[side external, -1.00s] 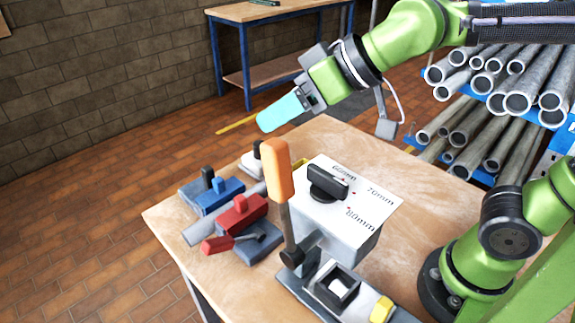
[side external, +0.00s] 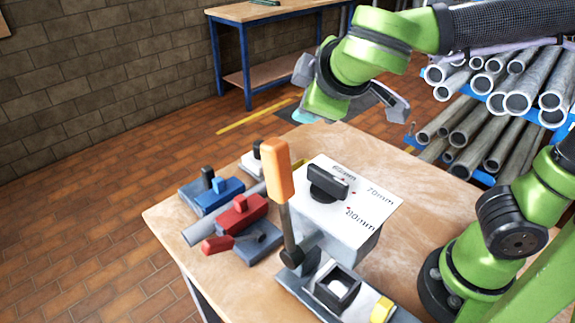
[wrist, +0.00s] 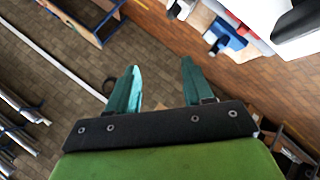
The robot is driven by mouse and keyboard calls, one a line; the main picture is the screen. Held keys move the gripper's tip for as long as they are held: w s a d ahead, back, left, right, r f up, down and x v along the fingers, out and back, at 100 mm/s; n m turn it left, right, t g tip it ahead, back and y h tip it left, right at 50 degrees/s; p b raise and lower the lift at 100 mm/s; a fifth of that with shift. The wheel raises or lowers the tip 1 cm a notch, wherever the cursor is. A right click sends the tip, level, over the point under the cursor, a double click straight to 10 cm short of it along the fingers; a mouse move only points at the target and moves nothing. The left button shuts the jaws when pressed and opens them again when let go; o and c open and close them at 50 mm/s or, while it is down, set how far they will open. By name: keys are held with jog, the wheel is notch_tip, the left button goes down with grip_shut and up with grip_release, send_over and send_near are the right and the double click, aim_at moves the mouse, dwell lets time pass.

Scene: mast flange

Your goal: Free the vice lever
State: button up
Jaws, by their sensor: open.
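The lever with the orange grip (side external: 277,172) stands nearly upright at the front of the workbench, on a grey metal fixture (side external: 300,287) with a square socket. I cannot tell whether anything blocks the lever. Behind it is a grey block with a white top plate (side external: 370,195), marked 60mm, 70mm and 80mm, with a black knob (side external: 327,183) on it. My gripper (side external: 303,117) is above the bench's far edge, apart from the lever and partly hidden by my wrist. In the wrist view its two teal fingers (wrist: 160,80) are apart with nothing between them.
Left of the lever are a blue clamp (side external: 212,195), a red clamp (side external: 240,213) and a red-handled tool (side external: 218,244). The blue clamp also shows in the wrist view (wrist: 228,40). A pipe rack (side external: 500,95) stands at the right.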

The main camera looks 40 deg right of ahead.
jog(key=w+a+r+n+t, duration=0.25)
jog(key=a+r+t, duration=0.2)
jog(key=a, duration=0.55)
notch_tip(320, 180, up, 3)
jog(key=n+t+y, duration=0.1)
jog(key=n, duration=0.1)
send_over(220, 249)
jog(key=s+d, duration=0.3)
jog(key=a+f, duration=0.3)
jog(key=f, duration=0.1)
jog(key=s+a+f+m+h, duration=0.1)
jog(key=s+a+f, duration=0.35)
jog(key=f, duration=0.85)
jog(key=s+a+f+m+h, duration=0.1)
jog(key=s+f+m, duration=0.1)
jog(key=s+f, duration=0.8)
jog(key=x, duration=0.6)
jog(key=f+x, duration=0.1)
jog(key=x, duration=0.6)
jog(key=a+x, duration=0.1)
jog(key=x, duration=0.6)
jog(key=shift+w+d+f, duration=0.1)
jog(key=shift+w+f, duration=0.1)
jog(key=shift+w, duration=0.05)
grip_shut()
